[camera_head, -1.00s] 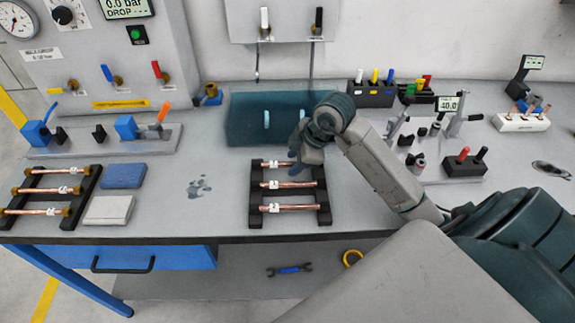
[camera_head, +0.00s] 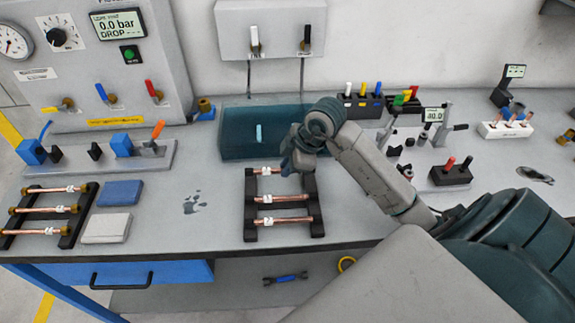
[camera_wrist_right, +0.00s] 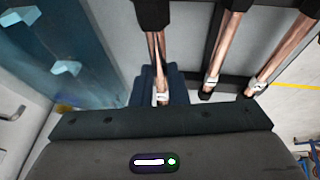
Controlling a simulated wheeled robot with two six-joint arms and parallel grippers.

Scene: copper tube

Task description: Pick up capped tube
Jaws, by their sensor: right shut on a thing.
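The middle black rack (camera_head: 249,224) holds copper tubes with white tags, lying crosswise: a front tube (camera_head: 290,219), a middle tube (camera_head: 280,198) and a rear tube (camera_head: 266,171). My right gripper (camera_head: 292,170) is at the right part of the rear tube and hides that end. In the right wrist view, the gripper (camera_wrist_right: 164,87) is shut on the rear tube (camera_wrist_right: 160,50), whose tagged part lies between the dark blue fingers. The tube lies at or close to its rack; I cannot tell whether it is lifted. My left gripper is not in view.
A left rack (camera_head: 70,229) holds tubes with brass ends. A blue pad (camera_head: 120,193) and a grey pad (camera_head: 106,228) lie beside it. A teal tank (camera_head: 235,141) stands behind the middle rack. Fixtures with levers (camera_head: 452,172) stand to the right.

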